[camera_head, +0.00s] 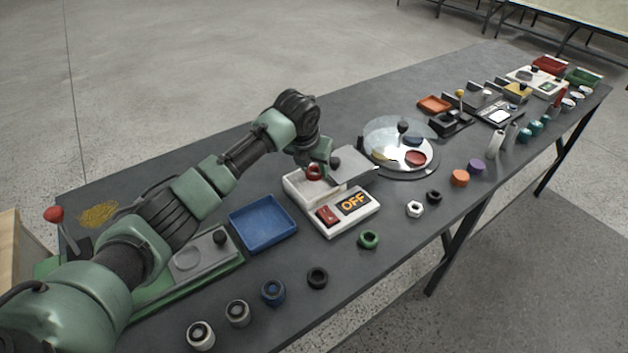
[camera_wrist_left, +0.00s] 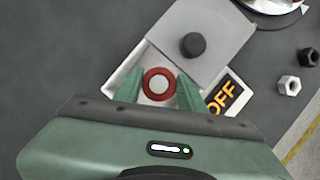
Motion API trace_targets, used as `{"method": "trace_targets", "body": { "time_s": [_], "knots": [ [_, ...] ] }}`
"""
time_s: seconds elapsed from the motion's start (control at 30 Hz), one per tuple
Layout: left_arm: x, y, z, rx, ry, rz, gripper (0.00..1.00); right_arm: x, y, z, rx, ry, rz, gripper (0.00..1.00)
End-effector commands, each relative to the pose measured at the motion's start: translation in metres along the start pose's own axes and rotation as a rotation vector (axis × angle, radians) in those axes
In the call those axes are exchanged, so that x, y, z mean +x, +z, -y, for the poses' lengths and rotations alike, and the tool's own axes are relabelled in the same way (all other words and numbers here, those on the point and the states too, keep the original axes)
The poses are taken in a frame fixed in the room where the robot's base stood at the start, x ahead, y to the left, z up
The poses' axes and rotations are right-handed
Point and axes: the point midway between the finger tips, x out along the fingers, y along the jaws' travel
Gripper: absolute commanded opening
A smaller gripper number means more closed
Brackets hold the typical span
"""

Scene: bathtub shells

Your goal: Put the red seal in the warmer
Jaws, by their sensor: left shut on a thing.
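The red seal (camera_wrist_left: 158,85) is a ring held between the green fingers of my left gripper (camera_wrist_left: 160,92) in the left wrist view. In the head view the seal (camera_head: 315,172) shows at the left gripper's (camera_head: 318,168) tips, over the left part of the warmer (camera_head: 345,218). The warmer is a white box with a red switch and a display reading OFF. Its grey sliding lid (camera_wrist_left: 207,40) with a black knob is to the right, leaving the white compartment open under the gripper. I cannot tell if the seal touches the compartment floor. My right gripper is not in view.
A blue tray (camera_head: 263,223) stands left of the warmer. A round clear-domed dish (camera_head: 400,147) is behind it to the right. A green ring (camera_head: 368,240), a white nut (camera_head: 415,209) and black rings lie in front. More devices line the far right.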

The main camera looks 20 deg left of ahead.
Motion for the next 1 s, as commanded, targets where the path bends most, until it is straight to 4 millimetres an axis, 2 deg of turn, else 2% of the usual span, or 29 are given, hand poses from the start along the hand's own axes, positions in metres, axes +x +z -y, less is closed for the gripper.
{"method": "trace_targets", "body": {
  "time_s": [0.27,0.5,0.77,0.8,1.0],
  "knots": [
    [0.021,-0.009,0.000,0.000,0.000,-0.002,0.01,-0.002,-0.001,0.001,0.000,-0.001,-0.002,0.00],
    [0.051,-0.021,0.001,0.000,-0.001,-0.001,0.01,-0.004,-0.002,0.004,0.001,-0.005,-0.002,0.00],
    [0.051,-0.021,0.000,0.000,0.000,0.000,0.01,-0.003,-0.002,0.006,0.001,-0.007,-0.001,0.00],
    [0.051,-0.021,0.000,0.000,0.000,0.000,0.48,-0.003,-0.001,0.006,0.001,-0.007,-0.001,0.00],
    [0.051,-0.021,0.000,0.000,0.000,0.000,0.49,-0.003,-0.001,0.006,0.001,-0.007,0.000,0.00]
  ]
}}
